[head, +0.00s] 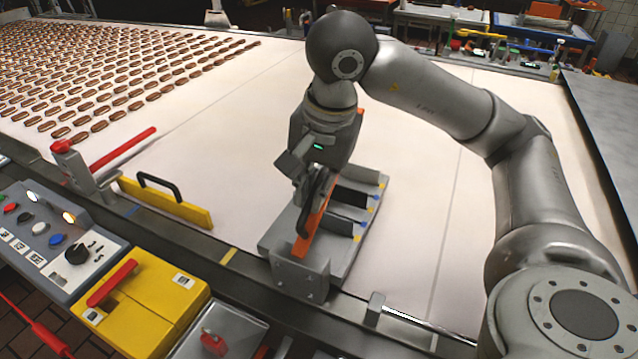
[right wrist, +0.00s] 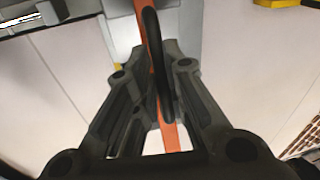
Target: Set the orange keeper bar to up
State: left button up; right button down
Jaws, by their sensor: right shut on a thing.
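The orange keeper bar (head: 312,232) runs from the front bracket of a grey slotted holder (head: 352,262) up and back behind my right gripper. A short orange piece shows again beside the wrist, beyond the holder's back edge, so the bar looks tilted up; its exact angle is hidden. My right gripper (head: 312,200) is over the bar. In the right wrist view the orange bar (right wrist: 150,30) passes between the fingers of my right gripper (right wrist: 155,72), which are shut on its black handle (right wrist: 160,55). My left gripper is not in view.
A yellow plate with a black handle (head: 165,203) and a red bar (head: 122,148) stand left on the belt edge. A control panel (head: 50,235) and yellow box (head: 150,295) are in front. Rows of brown sandwiches (head: 120,102) lie far left. The white belt (head: 440,240) right is clear.

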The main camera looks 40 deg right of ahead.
jog(key=shift+s+a+r+t+h+p, duration=0.35)
jog(key=shift+a+r+t+h+p, duration=0.05)
jog(key=shift+a+h+p, duration=0.3)
jog(key=c, duration=1.5)
grip_release()
jog(key=shift+v, duration=5.95)
jog(key=shift+a, duration=0.1)
